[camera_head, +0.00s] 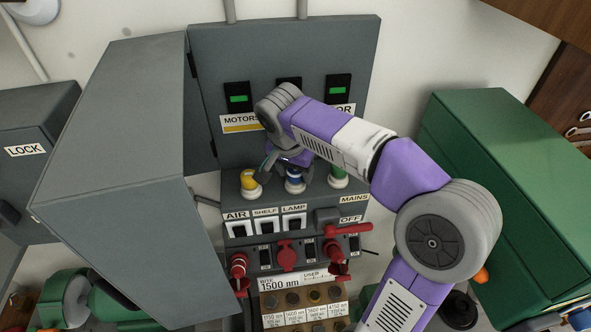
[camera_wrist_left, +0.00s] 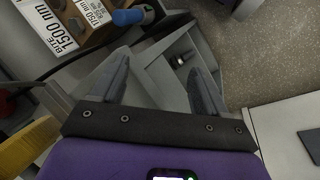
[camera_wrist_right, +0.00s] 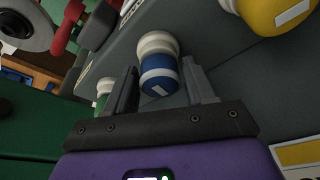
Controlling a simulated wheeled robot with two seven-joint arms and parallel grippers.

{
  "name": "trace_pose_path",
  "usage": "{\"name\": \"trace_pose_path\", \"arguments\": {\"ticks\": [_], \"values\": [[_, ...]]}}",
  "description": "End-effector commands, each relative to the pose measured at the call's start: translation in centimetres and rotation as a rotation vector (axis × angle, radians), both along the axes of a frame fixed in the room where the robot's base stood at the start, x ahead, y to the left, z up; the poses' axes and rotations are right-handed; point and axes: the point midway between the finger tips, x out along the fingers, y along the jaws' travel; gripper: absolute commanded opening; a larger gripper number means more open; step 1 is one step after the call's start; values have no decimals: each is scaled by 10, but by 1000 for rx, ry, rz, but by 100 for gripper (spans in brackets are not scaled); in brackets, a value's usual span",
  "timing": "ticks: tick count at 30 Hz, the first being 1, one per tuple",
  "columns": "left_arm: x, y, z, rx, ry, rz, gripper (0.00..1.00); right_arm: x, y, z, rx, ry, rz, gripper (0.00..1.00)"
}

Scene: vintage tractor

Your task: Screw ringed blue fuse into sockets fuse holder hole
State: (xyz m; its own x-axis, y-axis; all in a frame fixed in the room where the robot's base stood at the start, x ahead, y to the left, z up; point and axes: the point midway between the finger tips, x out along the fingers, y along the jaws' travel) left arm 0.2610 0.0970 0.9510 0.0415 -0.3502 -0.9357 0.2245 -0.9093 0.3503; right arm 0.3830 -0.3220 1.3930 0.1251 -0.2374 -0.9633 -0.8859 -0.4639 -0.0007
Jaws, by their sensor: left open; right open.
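A blue fuse (camera_head: 295,181) with pale parts sits in the middle socket of the grey fuse panel, between a yellow fuse (camera_head: 249,181) and a green fuse (camera_head: 338,176). In the right wrist view the blue fuse (camera_wrist_right: 159,79) shows a pale ring and a white label. My right gripper (camera_wrist_right: 160,68) is open, with one finger on each side of the blue fuse; I cannot tell whether they touch it. The right gripper (camera_head: 284,160) partly covers the fuse in the head view. My left gripper (camera_wrist_left: 158,62) is open, with nothing held, above a grey tray (camera_wrist_left: 160,75).
Labelled switches (camera_head: 265,224) and red handles (camera_head: 287,255) sit below the fuses. An open grey cabinet door (camera_head: 115,130) stands left and a green box (camera_head: 510,170) right. A small dark and metal part (camera_wrist_left: 181,61) lies in the tray. A blue cylinder (camera_wrist_left: 128,17) lies beside the bit block.

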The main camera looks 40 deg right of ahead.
Motion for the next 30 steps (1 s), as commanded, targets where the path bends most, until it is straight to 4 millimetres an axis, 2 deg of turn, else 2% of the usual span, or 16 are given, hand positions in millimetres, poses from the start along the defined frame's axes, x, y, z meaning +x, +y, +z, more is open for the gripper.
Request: {"name": "trace_pose_path", "arguments": {"ticks": [4, 10, 11, 17, 30], "values": [[0, 0, 0, 0, 0, 0, 74, 0, 0, 0, 0, 1, -1, 54], [0, 0, 0, 0, 0, 0, 74, 0, 0, 0, 1, 1, -3, 25], [0, 0, 0, 0, 0, 0, 74, 0, 0, 0, 1, 1, -3, 24], [0, 0, 0, 0, 0, 0, 74, 0, 0, -1, 0, 3, -118, 25], [0, 0, 0, 0, 0, 0, 74, 1, 0, -1, 0, 3, -738, 25]]}}
